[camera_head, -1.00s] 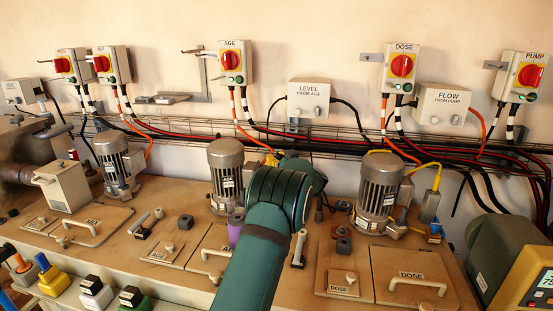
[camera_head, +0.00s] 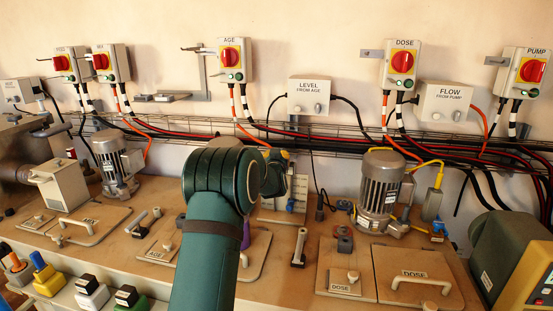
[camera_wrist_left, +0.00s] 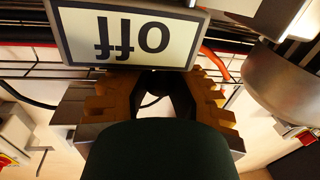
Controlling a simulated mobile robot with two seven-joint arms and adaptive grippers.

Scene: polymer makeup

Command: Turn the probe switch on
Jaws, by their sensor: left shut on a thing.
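A grey-framed panel (camera_wrist_left: 130,38) with an upside-down "off" label is close in front of the left wrist camera. The ochre toothed fingers of my left gripper (camera_wrist_left: 155,84) reach in behind its lower edge. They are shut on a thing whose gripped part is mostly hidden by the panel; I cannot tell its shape. No thing marked as a probe can be read there. My right gripper is not in view.
Red rotary switches marked AGE (camera_head: 231,56), DOSE (camera_head: 402,62) and PUMP (camera_head: 531,71) hang on the wall. A LEVEL box (camera_head: 309,97) and cables are below. The DOSE motor (camera_head: 380,185) stands right of my arm. A wire tray (camera_head: 340,133) runs behind.

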